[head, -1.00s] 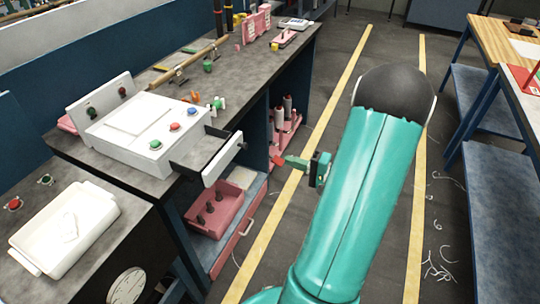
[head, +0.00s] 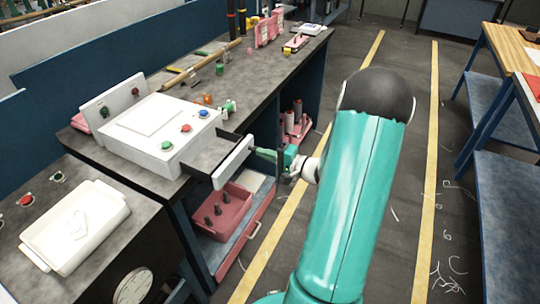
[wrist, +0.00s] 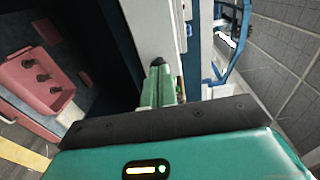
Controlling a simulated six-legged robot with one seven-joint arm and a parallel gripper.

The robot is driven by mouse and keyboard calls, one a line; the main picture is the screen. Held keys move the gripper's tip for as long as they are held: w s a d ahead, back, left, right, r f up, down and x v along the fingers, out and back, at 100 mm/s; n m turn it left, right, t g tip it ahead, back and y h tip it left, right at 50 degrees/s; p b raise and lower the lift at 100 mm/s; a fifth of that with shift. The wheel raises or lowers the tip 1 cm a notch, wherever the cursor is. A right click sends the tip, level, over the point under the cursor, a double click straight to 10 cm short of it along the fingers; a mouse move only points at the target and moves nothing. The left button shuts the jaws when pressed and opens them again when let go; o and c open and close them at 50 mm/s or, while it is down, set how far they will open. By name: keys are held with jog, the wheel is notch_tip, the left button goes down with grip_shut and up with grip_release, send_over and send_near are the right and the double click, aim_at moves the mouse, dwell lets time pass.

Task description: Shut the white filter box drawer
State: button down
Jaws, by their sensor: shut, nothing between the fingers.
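The white filter box (head: 152,128) stands on the grey bench, with colored buttons on top. Its drawer (head: 232,162) is pulled out toward the aisle on the right, and the dark inside shows behind the white front. My gripper (head: 258,153) is at the outer face of the drawer front, by its knob. In the wrist view, my gripper's green fingers (wrist: 158,88) are together, pointing at the dark knob (wrist: 157,62) on the white drawer front (wrist: 150,25). They look very close to the knob; I cannot tell whether they touch it.
A pink bin (head: 222,212) with dark pegs sits on the shelf below the drawer. A white tray (head: 75,228) lies on the nearer bench at left. The aisle floor (head: 400,165) is clear, with a blue-legged table (head: 510,130) at right.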

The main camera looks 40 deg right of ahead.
aim_at(230, 147)
jog(key=x, duration=1.3)
jog(key=shift+a+r, duration=0.4)
jog(key=shift+r, duration=0.1)
jog(key=shift+w+a, duration=0.15)
